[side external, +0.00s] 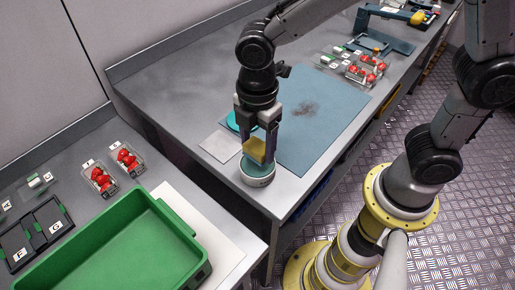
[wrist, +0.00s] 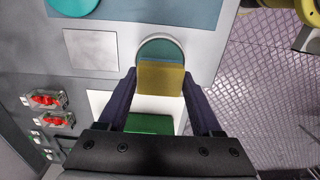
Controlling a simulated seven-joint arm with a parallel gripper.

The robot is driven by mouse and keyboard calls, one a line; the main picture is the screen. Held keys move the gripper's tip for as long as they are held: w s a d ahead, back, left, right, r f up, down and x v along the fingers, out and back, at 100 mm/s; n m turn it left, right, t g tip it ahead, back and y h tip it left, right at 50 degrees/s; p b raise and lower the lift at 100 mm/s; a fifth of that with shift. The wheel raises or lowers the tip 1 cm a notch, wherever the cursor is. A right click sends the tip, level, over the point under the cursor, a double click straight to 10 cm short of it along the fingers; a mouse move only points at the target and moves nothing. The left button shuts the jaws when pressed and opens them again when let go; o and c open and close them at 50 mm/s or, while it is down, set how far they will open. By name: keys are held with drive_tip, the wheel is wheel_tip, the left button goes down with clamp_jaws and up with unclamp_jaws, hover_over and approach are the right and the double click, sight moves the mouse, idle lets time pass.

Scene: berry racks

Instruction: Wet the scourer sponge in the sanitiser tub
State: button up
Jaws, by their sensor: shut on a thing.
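The scourer sponge (side external: 255,149) is yellow, with a dark green layer showing along its lower side. My gripper (side external: 257,140) is shut on it and holds it over the sanitiser tub (side external: 257,175), a small round white tub with teal inside, near the table's front corner. In the wrist view the sponge (wrist: 161,77) sits between the two fingers and covers part of the tub (wrist: 160,46). The sponge's lower edge overlaps the tub's opening in the side view. I cannot tell whether it touches the liquid.
A teal disc (side external: 234,122) and a pale square plate (side external: 221,146) lie beside the tub. A blue mat (side external: 325,120) with a dark smudge covers the table behind. A green crate (side external: 185,225) and berry punnets (side external: 126,158) stand on the left bench.

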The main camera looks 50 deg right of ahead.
sight(258, 145)
drive_tip(key=shift+r, duration=1.95)
drive_tip(key=w+d+f+m, duration=0.1)
drive_tip(key=w+d+m, duration=0.1)
drive_tip(key=d, duration=0.1)
drive_tip(key=w+d+f+m, duration=0.1)
drive_tip(key=w+d+m, duration=0.1)
drive_tip(key=d, duration=0.2)
drive_tip(key=w+d+f+m, duration=0.2)
drive_tip(key=w+d, duration=0.1)
drive_tip(key=shift+w+d, duration=0.1)
drive_tip(key=shift+d, duration=0.15)
drive_tip(key=w+d+m, duration=0.1)
drive_tip(key=d+m, duration=0.1)
drive_tip(key=m, duration=0.1)
drive_tip(key=w+d+f+m, duration=0.1)
drive_tip(key=w+d+m, duration=0.1)
drive_tip(key=m, duration=0.1)
drive_tip(key=w+d+f+m, duration=0.1)
drive_tip(key=d+m, duration=0.2)
drive_tip(key=shift+w+f, duration=0.15)
drive_tip(key=shift+w, duration=0.2)
drive_tip(key=shift+w+a+m, duration=0.1)
drive_tip(key=shift+w+m, duration=0.2)
drive_tip(key=shift+m, duration=0.3)
drive_tip(key=shift+w+m, duration=0.15)
drive_tip(key=shift+m, duration=0.75)
